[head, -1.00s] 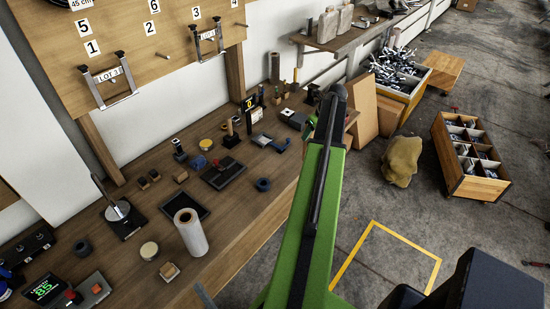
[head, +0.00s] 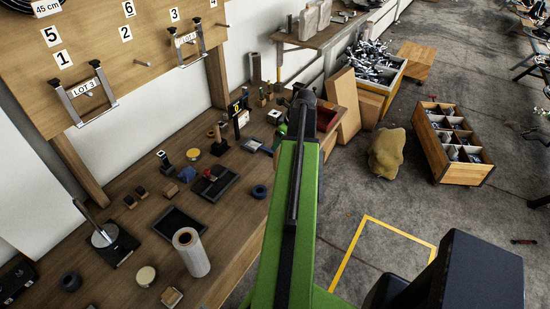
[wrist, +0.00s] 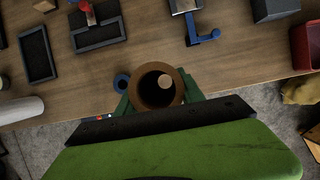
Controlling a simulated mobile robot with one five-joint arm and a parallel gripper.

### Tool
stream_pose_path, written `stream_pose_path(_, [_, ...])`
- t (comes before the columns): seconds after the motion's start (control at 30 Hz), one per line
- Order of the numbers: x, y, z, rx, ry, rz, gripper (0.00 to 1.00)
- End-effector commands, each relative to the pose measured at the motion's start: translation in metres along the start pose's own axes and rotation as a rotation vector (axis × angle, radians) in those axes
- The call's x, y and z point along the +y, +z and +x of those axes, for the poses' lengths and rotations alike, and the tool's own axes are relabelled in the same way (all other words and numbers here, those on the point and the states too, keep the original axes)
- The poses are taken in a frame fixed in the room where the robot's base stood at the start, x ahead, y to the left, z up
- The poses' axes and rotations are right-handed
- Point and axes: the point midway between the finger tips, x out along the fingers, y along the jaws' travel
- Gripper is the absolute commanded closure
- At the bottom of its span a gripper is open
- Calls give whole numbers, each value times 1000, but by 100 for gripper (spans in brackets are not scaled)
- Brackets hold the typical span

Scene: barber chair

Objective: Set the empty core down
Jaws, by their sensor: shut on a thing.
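The empty core is a brown tube (wrist: 141,92), seen nearly end-on from above in the wrist view. My gripper (wrist: 157,95) is shut on it, with a green finger on either side. A small pale round patch shows inside its dark opening. The core appears over the front edge of the wooden bench (wrist: 245,70), just right of a blue ring (wrist: 122,82); I cannot tell its height above the bench. In the head view my arm hides the gripper and the held core.
A white roll (head: 194,254) stands on the bench (head: 222,222), near a dark tray (head: 180,231). The blue ring (head: 259,191) lies near the front edge. A red bin (wrist: 306,45) is at the wrist view's right. A yellow floor outline (head: 391,230) lies beyond the bench.

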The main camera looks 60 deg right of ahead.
Motion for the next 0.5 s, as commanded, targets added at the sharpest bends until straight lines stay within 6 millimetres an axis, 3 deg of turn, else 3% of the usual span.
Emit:
stream_pose_path(0.03, [-2,6,13,0,1,-3,100])
stream_pose_path(0.23, [0,16,19,0,0,-2,100])
stream_pose_path(0.37, [0,12,27,0,0,-2,100])
stream_pose_path(0.5, [0,2,51,0,0,-2,100])
